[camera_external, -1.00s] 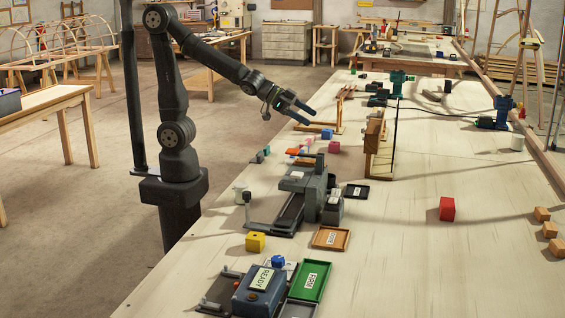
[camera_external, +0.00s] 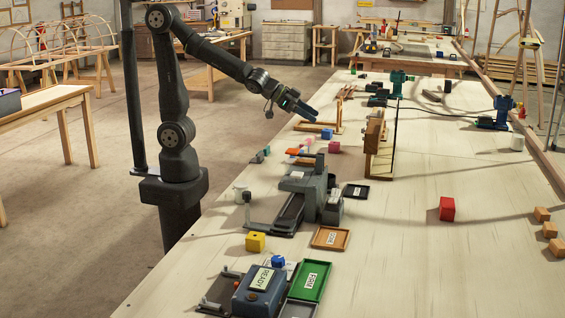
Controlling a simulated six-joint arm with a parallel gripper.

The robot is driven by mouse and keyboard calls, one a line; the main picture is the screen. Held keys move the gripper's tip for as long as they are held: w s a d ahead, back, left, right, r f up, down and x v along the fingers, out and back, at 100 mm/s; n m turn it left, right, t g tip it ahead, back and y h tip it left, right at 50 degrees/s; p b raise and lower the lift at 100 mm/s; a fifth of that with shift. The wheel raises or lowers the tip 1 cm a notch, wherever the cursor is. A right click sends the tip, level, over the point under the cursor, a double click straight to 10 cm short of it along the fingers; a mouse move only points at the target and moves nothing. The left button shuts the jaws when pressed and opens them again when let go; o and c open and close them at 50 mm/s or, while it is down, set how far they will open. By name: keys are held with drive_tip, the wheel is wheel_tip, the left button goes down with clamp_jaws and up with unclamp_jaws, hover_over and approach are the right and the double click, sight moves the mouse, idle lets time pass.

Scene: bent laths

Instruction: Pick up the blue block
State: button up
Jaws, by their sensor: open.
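A small blue block (camera_external: 327,134) lies on the workbench near its left edge, by the foot of a wooden frame. My gripper (camera_external: 312,115) is above and a little left of this block in the picture, apart from it, with nothing seen between its fingers. A second small blue piece (camera_external: 278,261) sits near the front of the bench, beside the dark device with a READY label. The frames do not show which of the two the task names.
A wooden-framed upright panel (camera_external: 379,145) stands to the right. A grey machine (camera_external: 308,190), yellow block (camera_external: 255,242) and red block (camera_external: 447,208) are nearer. The bench's middle right is mostly clear.

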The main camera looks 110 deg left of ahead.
drive_tip(key=w+a+f+n+g+y, duration=0.1)
drive_tip(key=w+a+n+g+y, duration=0.15)
drive_tip(key=a, duration=0.65)
drive_tip(key=w+a+n+g+y, duration=0.15)
drive_tip(key=a+n, duration=0.25)
drive_tip(key=a, duration=0.4)
drive_tip(key=n+g, duration=0.7)
drive_tip(key=n, duration=0.1)
approach(326, 131)
drive_tip(key=shift+h, duration=0.4)
drive_tip(key=x, duration=0.2)
drive_tip(key=a+x, duration=0.1)
drive_tip(key=x, duration=0.2)
drive_tip(key=shift+s, duration=0.25)
drive_tip(key=shift+x, duration=2.7)
drive_tip(key=shift+w+a+r, duration=0.15)
drive_tip(key=shift+w, duration=0.05)
drive_tip(key=shift+c, duration=0.2)
drive_tip(key=c, duration=1)
